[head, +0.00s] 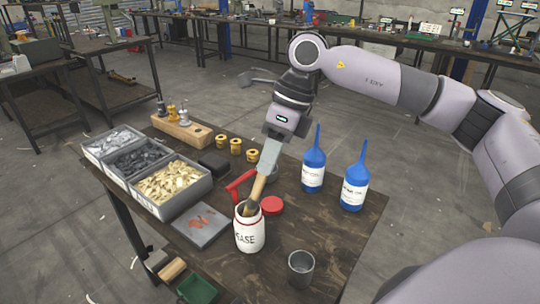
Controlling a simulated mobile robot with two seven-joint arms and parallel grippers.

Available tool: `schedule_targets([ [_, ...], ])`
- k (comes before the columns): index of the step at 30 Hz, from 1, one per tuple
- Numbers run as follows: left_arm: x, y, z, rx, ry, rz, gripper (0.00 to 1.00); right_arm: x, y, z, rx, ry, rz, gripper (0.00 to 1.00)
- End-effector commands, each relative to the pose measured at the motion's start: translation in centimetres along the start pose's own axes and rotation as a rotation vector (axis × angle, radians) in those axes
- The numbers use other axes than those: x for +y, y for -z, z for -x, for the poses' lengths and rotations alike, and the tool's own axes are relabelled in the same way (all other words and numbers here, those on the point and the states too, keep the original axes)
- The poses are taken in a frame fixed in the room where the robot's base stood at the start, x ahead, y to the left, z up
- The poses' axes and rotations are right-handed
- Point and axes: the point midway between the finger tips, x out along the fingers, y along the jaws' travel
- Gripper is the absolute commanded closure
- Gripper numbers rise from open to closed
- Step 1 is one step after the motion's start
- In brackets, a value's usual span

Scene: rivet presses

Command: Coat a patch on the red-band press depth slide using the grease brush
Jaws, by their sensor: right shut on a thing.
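My right gripper (269,158) comes down from the upper right and is shut on the wooden-handled grease brush (258,187). The brush points down, slightly tilted, with its lower end in the mouth of the white grease jar (249,236). Its tip is hidden inside the jar. The jar stands upright on the table, with part of its "grease" label showing. A red lid (271,205) lies beside it. I cannot make out a red-band press or its depth slide in this view. My left gripper is not in view.
The dark table (322,235) holds two blue bottles (314,170), a metal cup (300,268), a red-handled item (239,186), a grey tray with red marks (201,224), grey parts bins (186,205), brass bushings (235,146) and a wooden block (183,131). Other workbenches stand behind.

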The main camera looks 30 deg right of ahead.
Motion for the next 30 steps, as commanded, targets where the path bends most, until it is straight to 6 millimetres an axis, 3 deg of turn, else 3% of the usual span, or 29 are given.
schedule_targets([
  [12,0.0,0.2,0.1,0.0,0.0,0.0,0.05,0.1,0.0,0.2,0.003,-0.001,0.0,1.0],
  [30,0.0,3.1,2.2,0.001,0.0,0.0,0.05,1.1,-1.4,4.7,0.002,-0.001,0.0,1.0],
])
